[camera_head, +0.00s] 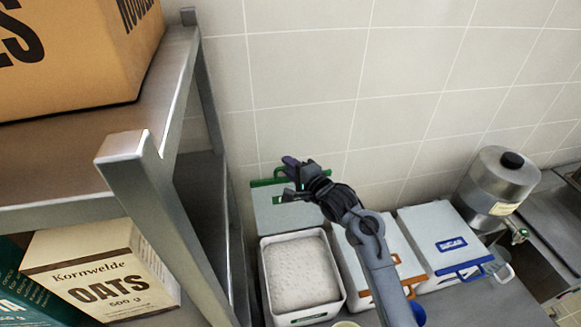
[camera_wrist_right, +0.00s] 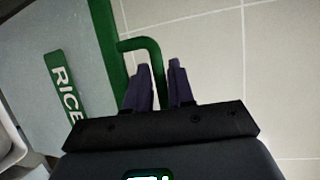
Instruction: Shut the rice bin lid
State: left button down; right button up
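The rice bin (camera_head: 341,290) is a white box with a pale, grainy filling, below the wall in the head view. Its lid (camera_head: 279,215) stands raised at the bin's back edge, near the tiled wall. The lid's green handle (camera_wrist_right: 152,43) and RICE label (camera_wrist_right: 64,88) show in the right wrist view. My right gripper (camera_head: 291,178) is at the lid's top edge. In the wrist view its dark fingers (camera_wrist_right: 159,85) stand apart on either side of one leg of the handle, with a narrow gap visible beside it. My left gripper is not in view.
An orange-handled bin (camera_head: 352,262) and a blue-handled SUGAR bin (camera_head: 440,228) stand shut to the right. A steel canister (camera_head: 492,190) is farther right. A metal shelf (camera_head: 140,180) with an OATS box (camera_head: 98,270) rises close on the left.

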grip_shut()
jog(key=shift+s, duration=0.1)
jog(key=s+d+f+n+t+y+b, duration=0.1)
jog(key=s+d+f+t+y, duration=0.1)
jog(key=s, duration=0.6)
jog(key=s+d+f+n+t+y+b, duration=0.2)
jog(key=s+d+f, duration=0.1)
jog(key=s, duration=0.6)
jog(key=shift+s+f+y, duration=0.2)
jog(key=shift+f+y, duration=0.2)
jog(key=shift+f, duration=0.2)
jog(key=shift+d, duration=0.1)
